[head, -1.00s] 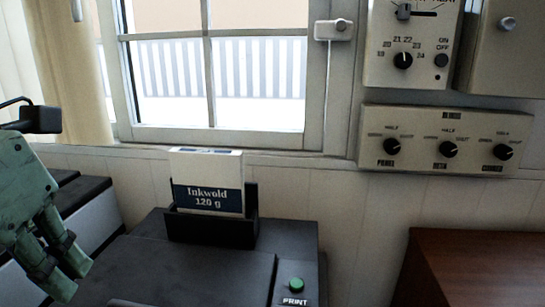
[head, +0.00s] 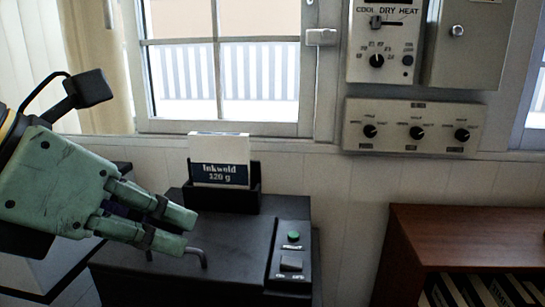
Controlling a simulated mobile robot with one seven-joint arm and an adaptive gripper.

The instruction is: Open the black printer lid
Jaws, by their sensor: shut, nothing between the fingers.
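The black printer (head: 295,210) stands below the window. Its flat black lid (head: 235,240) lies down, closed as far as I can see. My green gripper (head: 190,230) reaches in from the left, above the left part of the lid. Its fingers are shut and empty, and their tips are just above the handle in the picture. I cannot tell whether they touch it.
A paper box marked Inkwold (head: 220,173) stands in the black holder (head: 245,201) at the printer's back. The printer's control strip has a green button (head: 293,236). A brown wooden shelf (head: 470,230) is at the right. Wall control panels (head: 412,127) hang above.

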